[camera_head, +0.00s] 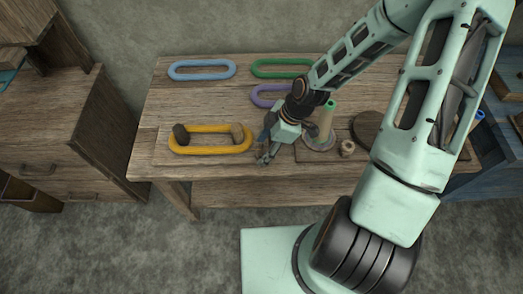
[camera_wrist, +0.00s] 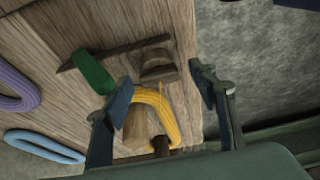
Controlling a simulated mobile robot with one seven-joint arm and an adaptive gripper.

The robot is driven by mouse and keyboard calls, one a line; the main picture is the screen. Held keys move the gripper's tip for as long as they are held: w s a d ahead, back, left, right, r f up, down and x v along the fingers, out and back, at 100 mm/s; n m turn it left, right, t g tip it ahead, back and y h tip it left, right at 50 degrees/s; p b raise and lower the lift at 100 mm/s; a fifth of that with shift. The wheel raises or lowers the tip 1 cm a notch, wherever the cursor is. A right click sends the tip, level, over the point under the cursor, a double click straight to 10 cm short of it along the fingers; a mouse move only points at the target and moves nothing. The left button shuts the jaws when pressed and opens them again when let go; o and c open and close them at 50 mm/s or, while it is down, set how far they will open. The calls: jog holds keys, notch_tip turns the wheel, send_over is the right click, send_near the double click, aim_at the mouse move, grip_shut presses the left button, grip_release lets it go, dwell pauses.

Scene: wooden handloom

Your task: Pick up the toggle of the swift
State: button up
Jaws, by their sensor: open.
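My gripper (camera_head: 264,158) is open near the front edge of the wooden table, just right of the yellow yarn loop (camera_head: 212,150). The loop lies around a dark peg (camera_head: 181,134) and a lighter wooden peg (camera_head: 237,132), likely parts of the swift. In the wrist view, my open gripper (camera_wrist: 160,79) has nothing held between its fingers. The yellow loop (camera_wrist: 163,112), the lighter peg (camera_wrist: 135,128) and a dark peg (camera_wrist: 161,146) show beyond them. A brown wooden piece (camera_wrist: 159,64) lies near the fingertips. I cannot tell which part is the toggle.
Blue (camera_head: 202,70), green (camera_head: 283,67) and purple (camera_head: 268,96) loops lie farther back. The table's left side (camera_head: 153,110) is clear.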

jog(key=shift+c, duration=0.7)
jog(key=c, duration=0.7)
jog(key=shift+r, duration=0.2)
